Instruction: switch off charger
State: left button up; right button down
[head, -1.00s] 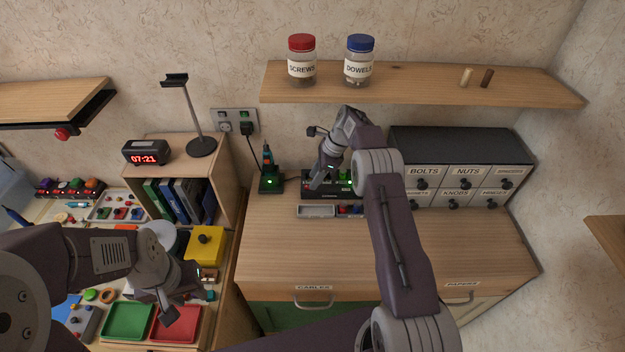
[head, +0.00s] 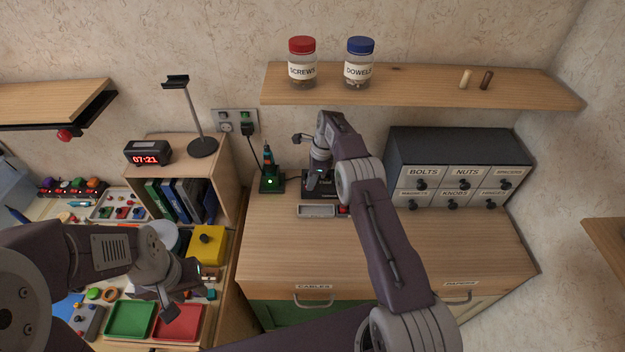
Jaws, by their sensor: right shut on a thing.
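A black charger (head: 271,185) with a small glowing green light stands at the back left of the wooden counter, with a tool upright in it. Its cord runs up to a plug in the wall socket plate (head: 237,113), where a small green light shows. My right gripper (head: 318,188) is to the right of the charger, low over a black unit (head: 311,192) with lit buttons. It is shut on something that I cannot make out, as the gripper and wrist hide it. My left gripper (head: 188,302) is open and empty above the left table, near the trays.
A grey tray (head: 317,211) lies in front of the black unit. A drawer cabinet (head: 445,145) stands to the right. A shelf (head: 420,85) with two jars hangs above. The counter front (head: 350,250) is clear.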

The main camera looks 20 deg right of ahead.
jog(key=shift+a+h, duration=0.1)
jog(key=shift+h, duration=0.4)
jog(key=c, duration=1.4)
grip_release()
jog(key=shift+o, duration=0.2)
